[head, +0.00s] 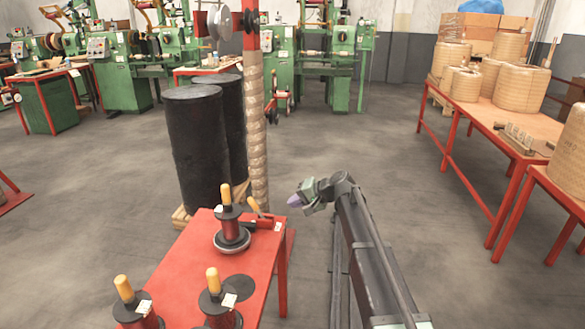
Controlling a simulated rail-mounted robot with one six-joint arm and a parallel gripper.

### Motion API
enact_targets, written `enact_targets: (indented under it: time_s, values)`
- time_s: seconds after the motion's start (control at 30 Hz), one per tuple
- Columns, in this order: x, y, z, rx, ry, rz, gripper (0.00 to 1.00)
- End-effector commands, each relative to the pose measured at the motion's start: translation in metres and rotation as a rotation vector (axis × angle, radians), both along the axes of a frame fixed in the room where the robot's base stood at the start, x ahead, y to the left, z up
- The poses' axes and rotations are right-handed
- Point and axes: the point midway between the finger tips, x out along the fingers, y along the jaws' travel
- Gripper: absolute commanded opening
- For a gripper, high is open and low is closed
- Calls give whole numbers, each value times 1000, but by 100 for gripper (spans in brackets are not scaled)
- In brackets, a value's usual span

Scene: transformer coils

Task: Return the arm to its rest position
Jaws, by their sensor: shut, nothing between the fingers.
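My arm (372,250) reaches up from the bottom of the head view, right of the red table (185,262). My gripper (297,200) is at the arm's far end, pointing left, with a purple tip. It is small in this view and looks shut and empty. It is to the right of the nearest upright spool and appears apart from it.
A spool with a wooden handle (232,232) stands on the red table, with two more spools (218,302) at its near end. Black cylinders (196,140) and a wrapped post (255,130) stand behind. A right-hand table (455,120) holds coils. Grey floor is open between.

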Motion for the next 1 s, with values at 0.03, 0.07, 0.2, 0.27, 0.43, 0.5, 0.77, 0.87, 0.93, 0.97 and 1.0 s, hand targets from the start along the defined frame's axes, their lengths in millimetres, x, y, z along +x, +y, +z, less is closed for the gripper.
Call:
enact_targets:
  time_s: [0.03,0.07,0.2,0.27,0.43,0.5,0.77,0.87,0.93,0.97,1.0]
  values:
    - [-34,-8,-12,-85,9,30,0]
    - [-55,-16,-21,-154,18,51,0]
    - [-173,-71,-60,-512,87,138,0]
    - [-219,-96,-70,-649,123,162,0]
    - [-326,-152,-80,-938,212,184,0]
    - [-367,-167,-80,-998,228,173,0]
    - [-350,-167,43,-989,227,169,0]
    - [-350,-167,94,-989,226,169,0]
    - [-350,-167,129,-989,225,169,0]
    - [-350,-167,141,-989,225,169,0]
    - [-350,-167,155,-989,225,169,0]
